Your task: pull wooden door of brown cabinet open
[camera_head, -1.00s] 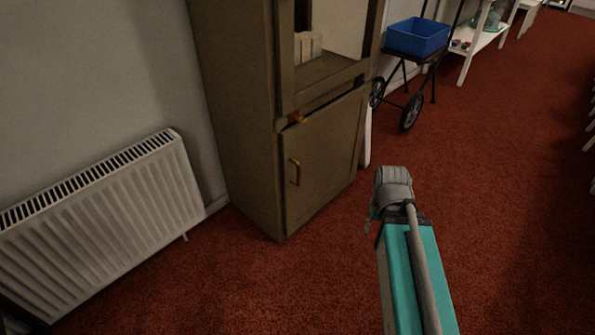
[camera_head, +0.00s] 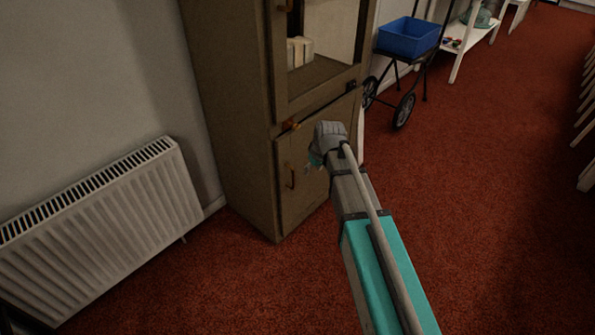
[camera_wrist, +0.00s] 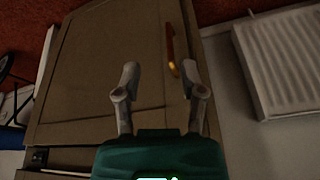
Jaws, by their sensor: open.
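The brown cabinet (camera_head: 228,110) stands against the wall. Its lower wooden door (camera_head: 305,196) is shut and also fills much of the wrist view (camera_wrist: 100,62). The door's upright bar handle (camera_head: 291,177) is near its left edge; in the wrist view the handle (camera_wrist: 171,48) is orange-brown and lies ahead of the fingers, nearer the right one. My gripper (camera_wrist: 158,80) is open and empty, its fingers pointing at the door. In the head view my gripper (camera_head: 313,163) is just right of the handle, and I see no contact with it.
A white radiator (camera_head: 100,225) stands left of the cabinet. A cart with a blue bin (camera_head: 408,37) is behind at the right, near a white shelf (camera_head: 470,40). The red carpet (camera_head: 480,200) is clear in front and to the right.

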